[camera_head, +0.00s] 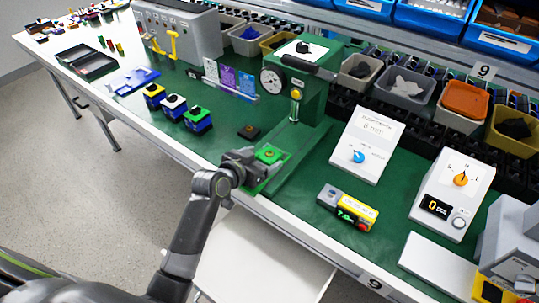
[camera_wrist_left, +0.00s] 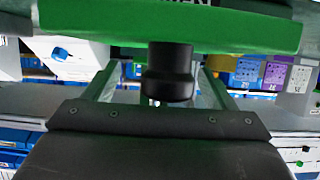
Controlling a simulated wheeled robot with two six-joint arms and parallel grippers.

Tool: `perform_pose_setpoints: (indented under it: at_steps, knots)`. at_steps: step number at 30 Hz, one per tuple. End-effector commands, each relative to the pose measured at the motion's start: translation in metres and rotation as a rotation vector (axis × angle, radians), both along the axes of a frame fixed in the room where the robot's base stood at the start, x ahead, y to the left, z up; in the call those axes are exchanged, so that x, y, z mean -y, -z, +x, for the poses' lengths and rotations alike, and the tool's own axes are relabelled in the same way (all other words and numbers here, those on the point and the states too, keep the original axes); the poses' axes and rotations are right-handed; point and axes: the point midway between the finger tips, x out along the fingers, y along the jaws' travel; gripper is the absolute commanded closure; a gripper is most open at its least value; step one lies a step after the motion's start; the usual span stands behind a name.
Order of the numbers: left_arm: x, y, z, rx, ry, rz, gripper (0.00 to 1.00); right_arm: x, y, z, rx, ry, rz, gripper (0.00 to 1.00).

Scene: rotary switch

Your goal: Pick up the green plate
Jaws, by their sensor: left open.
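The green plate (camera_head: 268,157) lies near the front edge of the green table, beside the base of the green press. It fills the top of the left wrist view (camera_wrist_left: 120,35) at close range. A short black cylinder (camera_wrist_left: 168,72) joins the plate and shows between the fingers in that view. My left gripper (camera_head: 250,165) is at the plate and covers part of it in the head view. Its jaws are open, one finger on each side of the cylinder; contact cannot be told. My right gripper is not in view.
A green press with a gauge (camera_head: 272,80) stands just behind. Several small switch blocks (camera_head: 197,118) are to the left. A white box with a blue knob (camera_head: 367,147) and a yellow-grey box (camera_head: 347,207) are to the right. A small black block (camera_head: 249,132) lies behind the gripper.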

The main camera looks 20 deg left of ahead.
Motion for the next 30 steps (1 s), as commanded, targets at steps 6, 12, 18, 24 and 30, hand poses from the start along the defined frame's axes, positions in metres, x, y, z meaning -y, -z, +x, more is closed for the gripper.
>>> perform_pose_setpoints:
  at_steps: [6,12,18,24,30]
  knots:
    - [0.007,0.008,0.018,0.0,-0.001,0.0,0.22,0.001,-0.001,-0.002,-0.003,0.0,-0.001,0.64]
    - [0.008,0.009,0.02,0.001,-0.001,0.001,0.22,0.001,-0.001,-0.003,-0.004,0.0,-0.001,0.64]
    - [0.008,0.009,0.02,0.001,-0.001,0.0,0.36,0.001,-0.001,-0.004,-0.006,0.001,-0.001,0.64]
    - [0.008,0.009,0.02,0.001,-0.001,0.0,0.62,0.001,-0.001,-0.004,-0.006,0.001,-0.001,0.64]
    - [0.008,0.009,0.02,0.001,-0.001,0.0,0.71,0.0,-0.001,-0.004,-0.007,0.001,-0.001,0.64]
